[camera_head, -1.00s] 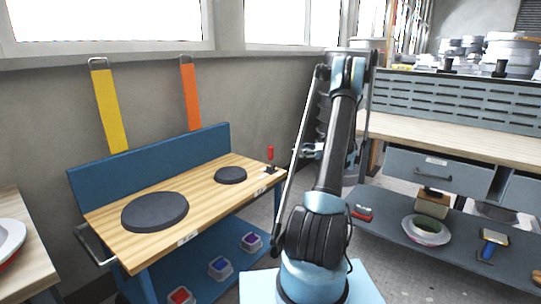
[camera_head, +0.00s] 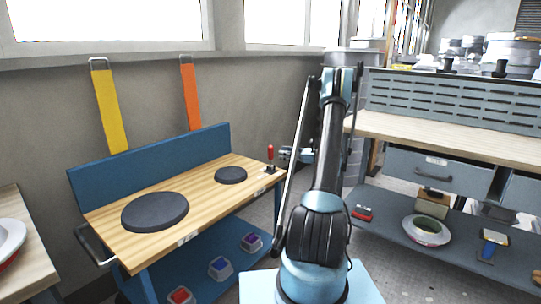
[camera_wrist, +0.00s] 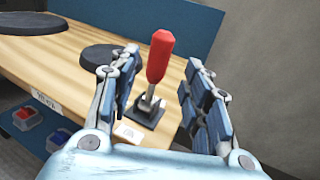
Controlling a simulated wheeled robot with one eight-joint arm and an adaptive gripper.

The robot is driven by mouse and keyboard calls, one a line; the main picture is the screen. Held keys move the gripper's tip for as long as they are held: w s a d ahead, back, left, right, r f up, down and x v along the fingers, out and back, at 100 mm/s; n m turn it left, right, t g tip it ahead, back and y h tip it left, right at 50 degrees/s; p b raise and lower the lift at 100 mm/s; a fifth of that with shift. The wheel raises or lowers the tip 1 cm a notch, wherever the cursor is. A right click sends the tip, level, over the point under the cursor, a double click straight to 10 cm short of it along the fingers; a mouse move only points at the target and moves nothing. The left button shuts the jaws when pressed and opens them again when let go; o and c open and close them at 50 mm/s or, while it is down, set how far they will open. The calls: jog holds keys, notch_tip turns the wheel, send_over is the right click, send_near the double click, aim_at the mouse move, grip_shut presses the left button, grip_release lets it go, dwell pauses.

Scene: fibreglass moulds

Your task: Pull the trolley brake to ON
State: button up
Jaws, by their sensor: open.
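The trolley (camera_head: 110,232) has a wooden top and a blue back panel. Its brake lever has a red handle (camera_wrist: 159,55) on a metal rod and a dark base plate (camera_wrist: 146,112) at the top's right end. The lever stands nearly upright; it also shows in the head view (camera_head: 270,153). My gripper (camera_wrist: 160,78) is open, with one finger on each side of the red handle. I see no clear contact with it. In the head view my gripper (camera_head: 287,154) is just right of the lever. A small white label (camera_wrist: 129,132) lies before the base; its text is unreadable.
Two dark round discs (camera_head: 155,212) (camera_head: 231,175) lie on the trolley top. Small coloured boxes (camera_head: 220,267) stand on its lower shelf. A yellow strap (camera_head: 109,112) and an orange strap (camera_head: 190,98) hang on the wall behind. A workbench (camera_head: 450,138) stands to the right.

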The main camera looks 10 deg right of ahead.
aim_at(271, 152)
jog(key=x, duration=0.8)
jog(key=shift+w+a, duration=0.1)
grip_shut()
